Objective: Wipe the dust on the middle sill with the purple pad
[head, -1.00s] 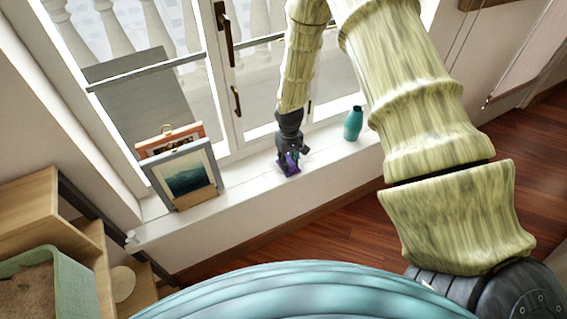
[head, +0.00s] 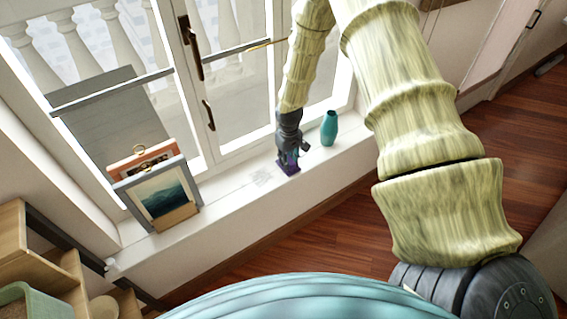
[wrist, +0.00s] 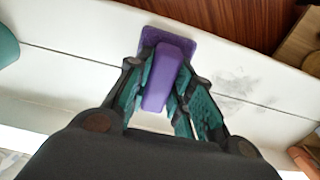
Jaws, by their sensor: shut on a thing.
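The purple pad (head: 289,169) is in my gripper (head: 288,161) on the white window sill (head: 232,192). In the wrist view my gripper (wrist: 160,95) is shut on the pad's raised grip, and the pad (wrist: 168,52) shows its flat base at the sill's room-side edge. The base looks to be on the sill, but firm contact is hard to tell. A grey dust patch (head: 262,178) lies on the sill just left of my gripper. The wrist view shows the dust (wrist: 235,88) right of the pad, apart from it.
A teal vase (head: 329,128) stands on the sill just right of my gripper. Two framed pictures (head: 160,193) lean at the sill's left end. Window glass and handles (head: 190,45) rise behind. Bare sill lies between the dust and the pictures.

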